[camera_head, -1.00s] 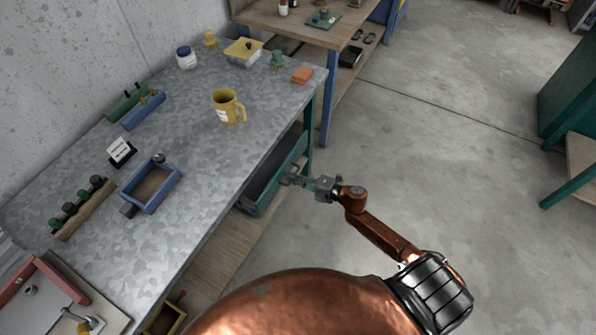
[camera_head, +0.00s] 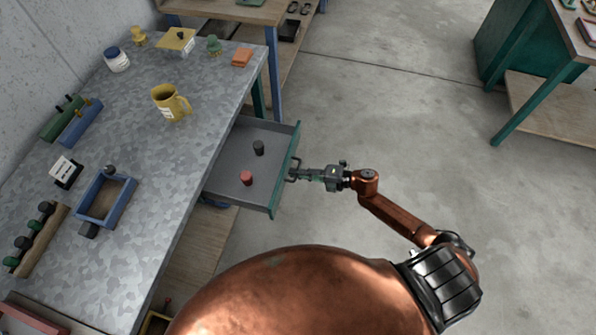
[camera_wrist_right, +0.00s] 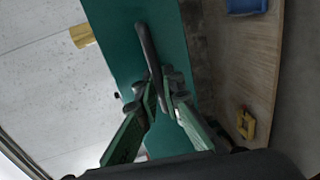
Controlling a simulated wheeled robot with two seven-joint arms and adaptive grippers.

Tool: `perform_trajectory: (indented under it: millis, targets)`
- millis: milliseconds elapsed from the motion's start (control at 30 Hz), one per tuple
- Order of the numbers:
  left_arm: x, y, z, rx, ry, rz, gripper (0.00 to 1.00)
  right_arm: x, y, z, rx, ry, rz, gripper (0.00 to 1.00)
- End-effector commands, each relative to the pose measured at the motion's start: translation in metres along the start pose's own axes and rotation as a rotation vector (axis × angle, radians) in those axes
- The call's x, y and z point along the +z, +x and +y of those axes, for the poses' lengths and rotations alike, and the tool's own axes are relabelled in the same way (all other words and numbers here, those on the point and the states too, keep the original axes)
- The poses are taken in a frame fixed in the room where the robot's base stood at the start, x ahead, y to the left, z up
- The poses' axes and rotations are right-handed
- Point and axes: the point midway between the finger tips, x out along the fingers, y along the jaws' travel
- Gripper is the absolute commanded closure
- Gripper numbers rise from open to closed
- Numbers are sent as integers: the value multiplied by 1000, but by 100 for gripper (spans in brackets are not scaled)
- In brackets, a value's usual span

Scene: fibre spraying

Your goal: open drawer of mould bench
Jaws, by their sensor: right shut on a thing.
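The mould bench (camera_head: 165,185) has a speckled grey metal top and fills the left of the head view. Its green drawer (camera_head: 222,167) is pulled well out from under the top on the right side. Inside stand a dark cylinder (camera_head: 258,148) and a red cylinder (camera_head: 247,178). My right gripper (camera_head: 300,173) is at the drawer front, shut on the dark bar handle (camera_head: 291,168). In the right wrist view the fingers (camera_wrist_right: 160,100) close around the handle (camera_wrist_right: 148,52) against the green front (camera_wrist_right: 115,40). My left gripper is not in view.
Another bench stands at the back. A green-legged bench (camera_head: 545,105) is at the right. The concrete floor (camera_head: 400,120) between is clear.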

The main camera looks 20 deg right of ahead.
Motion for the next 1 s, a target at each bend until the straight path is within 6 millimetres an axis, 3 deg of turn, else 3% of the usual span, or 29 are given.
perform_trajectory:
  millis: [333,367,600,1000]
  targets:
    - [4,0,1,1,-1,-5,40,2,-1,0,-1,-1,-3,100]
    - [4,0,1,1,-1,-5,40,2,-1,0,-1,-1,-3,92]
    - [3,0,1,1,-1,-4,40,1,-1,0,0,0,-2,76]
    - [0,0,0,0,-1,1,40,1,-10,-1,-2,0,-2,75]
